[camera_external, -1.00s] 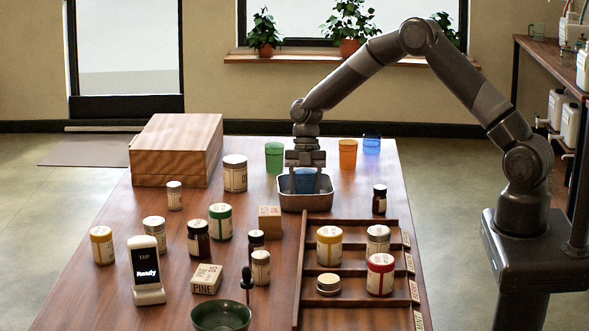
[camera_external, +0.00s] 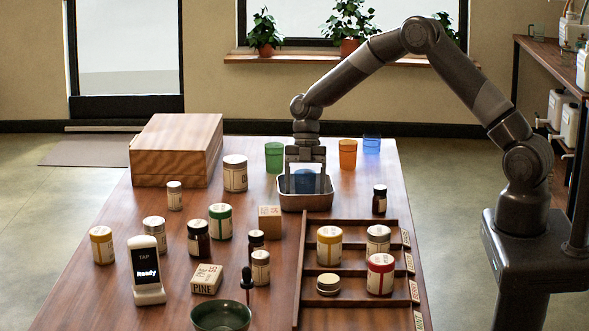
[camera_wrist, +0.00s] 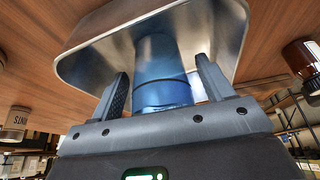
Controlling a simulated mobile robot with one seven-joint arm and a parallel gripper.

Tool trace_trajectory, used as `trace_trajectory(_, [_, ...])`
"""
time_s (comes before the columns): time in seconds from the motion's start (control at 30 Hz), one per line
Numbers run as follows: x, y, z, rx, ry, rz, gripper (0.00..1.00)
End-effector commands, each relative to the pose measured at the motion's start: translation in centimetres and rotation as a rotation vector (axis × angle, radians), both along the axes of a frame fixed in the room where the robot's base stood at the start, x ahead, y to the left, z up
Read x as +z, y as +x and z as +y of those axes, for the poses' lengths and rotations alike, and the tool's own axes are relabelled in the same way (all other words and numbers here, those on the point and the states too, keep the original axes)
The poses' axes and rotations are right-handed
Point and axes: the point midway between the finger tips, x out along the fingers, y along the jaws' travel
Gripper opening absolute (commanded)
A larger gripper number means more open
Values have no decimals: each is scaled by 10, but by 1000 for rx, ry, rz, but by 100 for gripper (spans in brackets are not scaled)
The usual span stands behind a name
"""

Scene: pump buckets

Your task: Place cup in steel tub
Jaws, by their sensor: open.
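A translucent blue cup (camera_external: 305,181) is inside the steel tub (camera_external: 306,202), at the back middle of the table. My gripper (camera_external: 305,188) is open above the tub, with one finger on each side of the cup. In the wrist view the cup (camera_wrist: 160,68) shows between the two spread fingers (camera_wrist: 163,88), inside the metal tub (camera_wrist: 225,40). Gaps show between the fingers and the cup. The cup's lower part is hidden by the tub wall in the outside view.
A green cup (camera_external: 274,157), an orange cup (camera_external: 348,154) and another blue cup (camera_external: 372,144) stand behind the tub. A wooden box (camera_external: 177,150) is at the left. A divided tray (camera_external: 302,270) and several jars fill the front. A brown bottle (camera_external: 379,200) stands to the right.

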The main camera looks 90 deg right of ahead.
Motion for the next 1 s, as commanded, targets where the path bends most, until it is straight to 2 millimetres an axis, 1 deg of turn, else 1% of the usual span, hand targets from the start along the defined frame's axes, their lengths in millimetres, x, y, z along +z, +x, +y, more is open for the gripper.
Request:
trace_trajectory(0.2, [43,0,-19,-4,-3,-4,73])
trace_trajectory(0.4, [79,0,-33,-1,-1,-3,73])
trace_trajectory(0.53, [93,0,-39,0,-1,-1,73])
trace_trajectory(0.63, [101,0,-40,-3,-4,0,73])
trace_trajectory(0.7, [109,-1,-35,-17,-15,6,73])
trace_trajectory(0.77, [120,-3,-25,-41,-33,15,73])
trace_trajectory(0.87, [146,-11,-3,-111,-79,34,73])
trace_trajectory(1.0, [187,-30,36,-251,-153,58,73])
